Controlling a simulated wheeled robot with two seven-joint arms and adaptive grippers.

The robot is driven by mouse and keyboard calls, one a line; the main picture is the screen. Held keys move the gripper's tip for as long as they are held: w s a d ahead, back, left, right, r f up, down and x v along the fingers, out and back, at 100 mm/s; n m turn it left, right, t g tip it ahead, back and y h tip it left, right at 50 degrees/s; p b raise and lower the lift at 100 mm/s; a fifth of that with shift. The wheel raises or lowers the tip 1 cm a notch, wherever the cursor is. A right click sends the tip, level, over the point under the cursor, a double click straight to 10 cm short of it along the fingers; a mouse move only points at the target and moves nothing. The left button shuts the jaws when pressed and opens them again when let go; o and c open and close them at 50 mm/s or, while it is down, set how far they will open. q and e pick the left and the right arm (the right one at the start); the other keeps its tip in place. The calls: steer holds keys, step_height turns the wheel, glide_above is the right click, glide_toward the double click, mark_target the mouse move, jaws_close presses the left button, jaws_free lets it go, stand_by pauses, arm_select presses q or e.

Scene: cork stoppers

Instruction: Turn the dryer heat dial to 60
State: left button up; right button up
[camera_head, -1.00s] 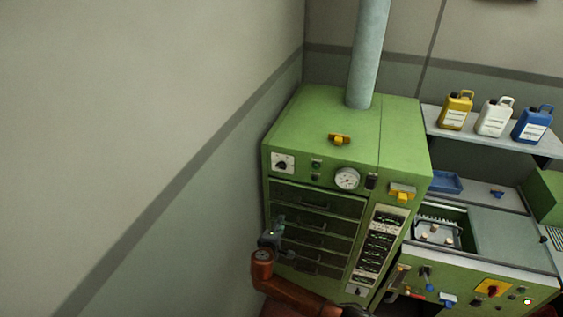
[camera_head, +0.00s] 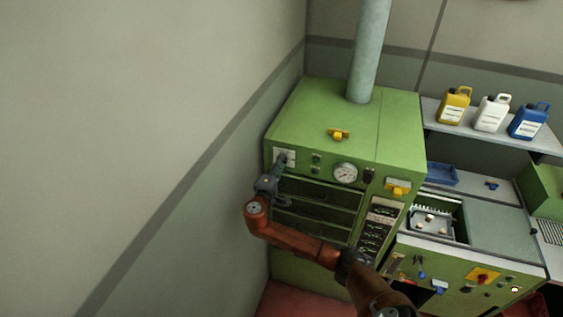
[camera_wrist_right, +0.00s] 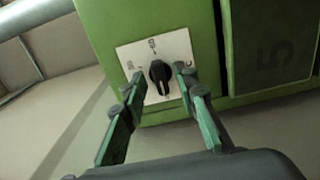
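The green dryer cabinet (camera_head: 345,120) stands against the wall. Its heat dial is a black knob (camera_wrist_right: 159,75) on a white square plate (camera_wrist_right: 135,55) at the cabinet's upper left front; the plate also shows in the head view (camera_head: 291,153), partly covered by my gripper. The scale marks are too small to read surely. My right gripper (camera_wrist_right: 160,84) is open, with one green-padded finger on each side of the knob in the wrist view. Gaps show between fingers and knob. In the head view my right gripper (camera_head: 281,163) is at the dial plate. My left gripper is out of view.
A round gauge (camera_head: 345,173) and small buttons (camera_head: 316,163) sit right of the dial. Drawers (camera_head: 318,203) lie below it. A yellow knob (camera_head: 339,134) is on the dryer's top. Yellow, white and blue jugs (camera_head: 491,112) stand on a shelf at right. The left wall is close.

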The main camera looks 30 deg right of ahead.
steer(key=shift+w+d+f, duration=0.1)
steer(key=shift+w+d, duration=0.05)
steer(key=shift+c, duration=0.2)
jaws_close()
